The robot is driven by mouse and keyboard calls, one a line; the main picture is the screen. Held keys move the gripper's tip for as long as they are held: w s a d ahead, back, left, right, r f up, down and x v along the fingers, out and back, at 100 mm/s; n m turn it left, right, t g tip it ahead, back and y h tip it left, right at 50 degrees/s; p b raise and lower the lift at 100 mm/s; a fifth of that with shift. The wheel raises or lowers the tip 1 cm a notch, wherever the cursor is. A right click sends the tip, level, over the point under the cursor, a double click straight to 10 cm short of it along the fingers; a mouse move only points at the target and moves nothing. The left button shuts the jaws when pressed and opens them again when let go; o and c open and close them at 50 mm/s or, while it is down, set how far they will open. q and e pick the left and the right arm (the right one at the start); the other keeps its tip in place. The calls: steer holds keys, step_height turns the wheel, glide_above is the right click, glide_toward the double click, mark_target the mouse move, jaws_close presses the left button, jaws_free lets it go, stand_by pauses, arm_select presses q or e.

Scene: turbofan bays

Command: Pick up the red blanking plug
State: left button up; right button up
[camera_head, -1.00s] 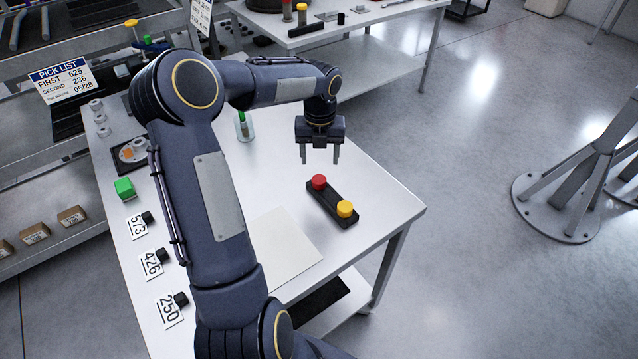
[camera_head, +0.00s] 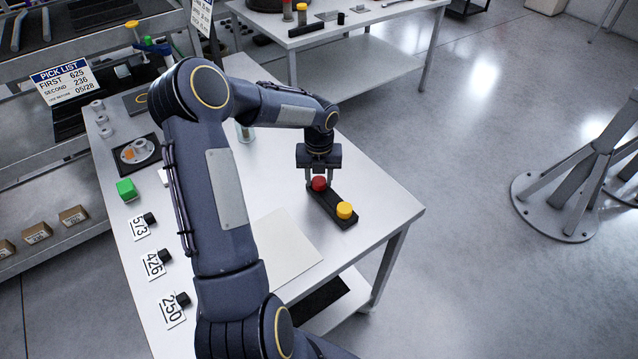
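The red blanking plug (camera_head: 319,185) stands upright at the far end of a black holder (camera_head: 328,202) on the white table. A yellow plug (camera_head: 345,210) stands at the holder's near end. My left gripper (camera_head: 320,179) points straight down over the red plug, with its fingers on either side of the plug's head. The fingers look open, with a small gap to the plug; contact is hard to make out at this size. My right gripper is not in view.
A pale sheet (camera_head: 283,248) lies left of the holder. A green block (camera_head: 126,189) and number cards with small black knobs (camera_head: 181,299) line the table's left side. The table's right edge is near the holder.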

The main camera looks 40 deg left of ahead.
arm_select(q)
steer(key=c, duration=0.5)
steer(key=shift+c, duration=0.2)
steer(key=shift+r, duration=0.15)
